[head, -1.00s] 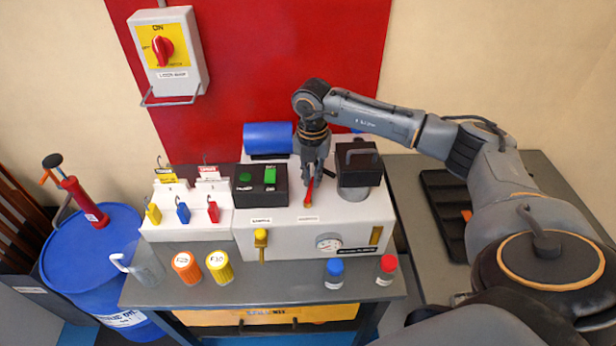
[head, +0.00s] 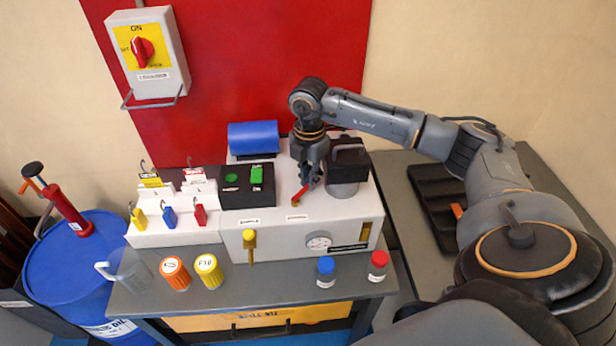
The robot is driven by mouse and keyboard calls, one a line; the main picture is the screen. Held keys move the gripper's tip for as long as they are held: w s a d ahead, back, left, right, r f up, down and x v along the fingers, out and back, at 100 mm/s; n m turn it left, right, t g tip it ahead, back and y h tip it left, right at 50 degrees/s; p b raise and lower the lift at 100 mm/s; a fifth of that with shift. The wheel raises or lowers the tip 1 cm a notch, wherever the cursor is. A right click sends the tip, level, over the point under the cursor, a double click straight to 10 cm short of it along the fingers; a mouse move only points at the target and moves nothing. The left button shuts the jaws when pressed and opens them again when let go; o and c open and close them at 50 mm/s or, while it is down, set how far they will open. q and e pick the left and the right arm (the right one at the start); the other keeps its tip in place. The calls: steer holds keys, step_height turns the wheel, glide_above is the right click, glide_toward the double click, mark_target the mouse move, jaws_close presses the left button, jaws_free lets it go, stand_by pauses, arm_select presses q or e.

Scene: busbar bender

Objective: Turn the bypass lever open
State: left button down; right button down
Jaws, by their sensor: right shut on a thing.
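The bypass lever is a small red handle (head: 299,196) on top of the white bender housing (head: 285,240). It lies slanted, its near end toward the lower left, above a small label. My right gripper (head: 308,182) points down over the housing and is shut on the lever's far part, which its fingers partly hide. My left gripper is not in view.
A black block on a grey cylinder (head: 348,165) stands close right of my gripper. A black box with green buttons (head: 247,186) and a blue cylinder (head: 253,137) are to the left. A gauge (head: 319,242) and a yellow-topped valve (head: 249,240) are on the front.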

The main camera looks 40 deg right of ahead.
steer(key=shift+r, duration=0.1)
steer(key=c, duration=1.4)
jaws_free()
step_height(320, 180, up, 12)
